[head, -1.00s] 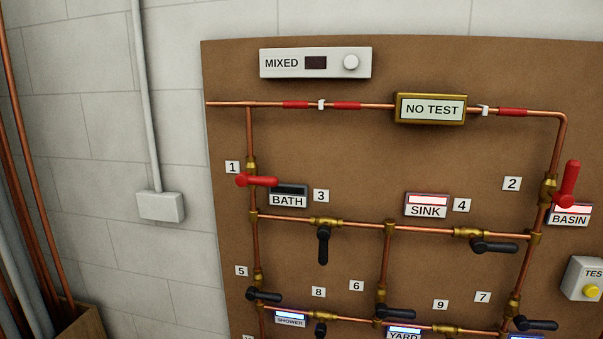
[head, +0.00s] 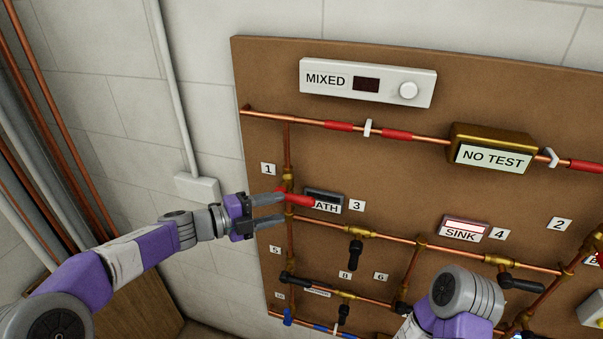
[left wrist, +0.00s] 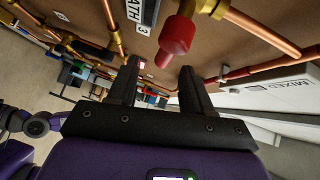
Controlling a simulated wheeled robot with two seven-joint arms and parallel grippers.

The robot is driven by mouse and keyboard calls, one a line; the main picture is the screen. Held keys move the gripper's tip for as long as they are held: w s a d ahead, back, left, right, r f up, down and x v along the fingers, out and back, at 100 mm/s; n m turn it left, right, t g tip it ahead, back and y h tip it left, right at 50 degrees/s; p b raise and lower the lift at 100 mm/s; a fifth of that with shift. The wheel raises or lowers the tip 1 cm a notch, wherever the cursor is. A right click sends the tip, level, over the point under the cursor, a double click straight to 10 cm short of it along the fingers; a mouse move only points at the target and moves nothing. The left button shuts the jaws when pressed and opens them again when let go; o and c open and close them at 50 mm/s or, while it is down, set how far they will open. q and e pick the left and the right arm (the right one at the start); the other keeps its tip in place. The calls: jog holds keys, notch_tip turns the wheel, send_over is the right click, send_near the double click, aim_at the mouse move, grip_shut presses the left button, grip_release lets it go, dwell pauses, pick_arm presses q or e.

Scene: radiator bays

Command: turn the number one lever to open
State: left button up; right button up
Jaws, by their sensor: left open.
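The number one lever (head: 300,200) is red and sits on the vertical copper pipe beside the "1" label (head: 268,169). Its handle points right, crosswise to that pipe, with its end over the BATH plate (head: 325,207). My left gripper (head: 284,206) is open, with its fingertips at the lever's valve from the left. In the left wrist view the red lever (left wrist: 177,36) shows just ahead of and between the two open fingertips (left wrist: 161,64); I cannot tell whether they touch it. My right gripper is not in view, only part of my right arm.
Black lever 3 (head: 355,252) hangs below and right of the gripper. The MIXED panel (head: 367,83) is above, and the NO TEST box (head: 492,155) is at right. Copper pipes cross the brown board (head: 330,270). A grey wall box (head: 197,187) is behind my left arm.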

aim_at(296, 202)
pick_arm(q)
jog(key=shift+r+m, duration=0.4)
jog(key=shift+r, duration=0.25)
jog(key=shift+d+f, duration=0.15)
jog(key=shift+d, duration=0.25)
jog(key=p+x, duration=0.1)
jog(key=x, duration=0.5)
jog(key=shift+w+d+f, duration=0.1)
jog(key=shift+w+d, duration=0.1)
jog(key=shift+d, duration=0.1)
grip_shut()
